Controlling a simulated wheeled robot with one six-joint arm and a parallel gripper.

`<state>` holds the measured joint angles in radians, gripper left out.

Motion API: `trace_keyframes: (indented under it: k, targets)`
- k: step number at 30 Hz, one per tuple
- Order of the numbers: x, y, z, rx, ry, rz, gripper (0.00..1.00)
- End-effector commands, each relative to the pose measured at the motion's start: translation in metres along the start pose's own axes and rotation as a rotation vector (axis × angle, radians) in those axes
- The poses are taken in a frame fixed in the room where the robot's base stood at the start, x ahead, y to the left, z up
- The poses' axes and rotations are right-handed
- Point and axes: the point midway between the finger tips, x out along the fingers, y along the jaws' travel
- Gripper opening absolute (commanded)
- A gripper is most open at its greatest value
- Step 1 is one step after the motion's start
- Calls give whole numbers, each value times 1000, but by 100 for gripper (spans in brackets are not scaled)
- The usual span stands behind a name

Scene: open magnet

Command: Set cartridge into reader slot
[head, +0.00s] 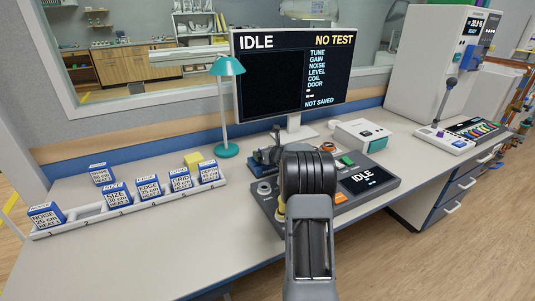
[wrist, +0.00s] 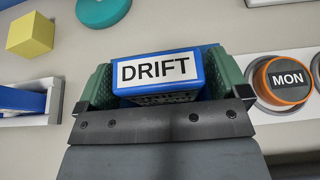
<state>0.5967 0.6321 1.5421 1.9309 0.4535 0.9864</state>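The blue cartridge labelled DRIFT (wrist: 157,70) sits between the green finger pads of my gripper (wrist: 160,85) in the wrist view. The pads press against its two sides and its label faces the camera. In the head view my gripper (head: 267,157) is small and partly hidden by my arm, at the back left of the dark reader console (head: 262,203). The console's screen reads IDLE. I cannot make out the reader slot; my gripper and arm cover that part of the console.
A white rack (head: 120,220) with several blue-and-white cartridges stands at left, near a yellow cube (head: 194,159) and teal lamp (head: 226,110). An orange MON knob (wrist: 287,80) is right of my gripper. The monitor (head: 295,75) reads IDLE, NO TEST.

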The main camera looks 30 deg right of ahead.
Motion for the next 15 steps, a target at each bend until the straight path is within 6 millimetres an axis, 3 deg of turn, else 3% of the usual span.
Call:
trace_keyframes:
  k: [11, 15]
  targets:
    - [-2, 0, 4, 0, 0, 0, 100]
    - [-19, -1, 3, 1, 0, -2, 100]
